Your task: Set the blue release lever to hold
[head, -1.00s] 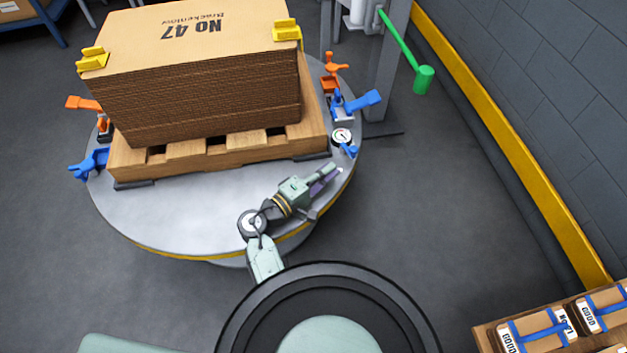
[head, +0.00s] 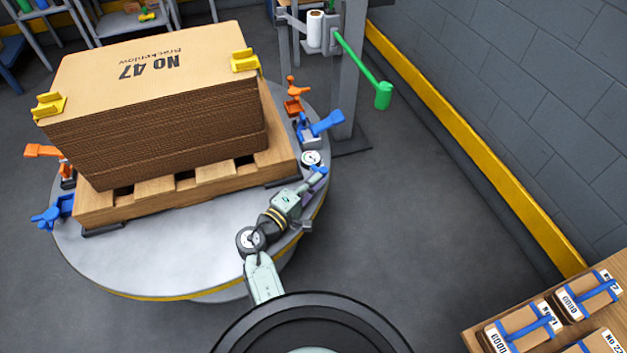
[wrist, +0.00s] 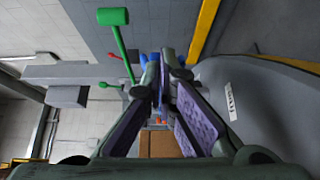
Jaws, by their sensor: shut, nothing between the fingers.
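The turntable (head: 150,265) carries a pallet with a tall cardboard stack (head: 165,125). At its right edge stand a round white gauge (head: 311,158) and a small blue lever (head: 318,170) just below it. A larger blue clamp handle (head: 322,124) is behind the gauge, and another blue clamp (head: 50,214) is at the left edge. I cannot tell from markings which blue part is the release lever. My gripper (head: 317,183) is shut and empty, its tips close by the small blue lever; contact is unclear. In the wrist view, blue parts (wrist: 154,57) show beyond the fingers.
Orange clamps (head: 293,97) stand beside the blue ones. A grey post with a green-handled arm (head: 382,95) rises behind right. A yellow rail (head: 480,150) runs along the wall. Strapped boxes (head: 520,325) sit at lower right. The floor right of the turntable is clear.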

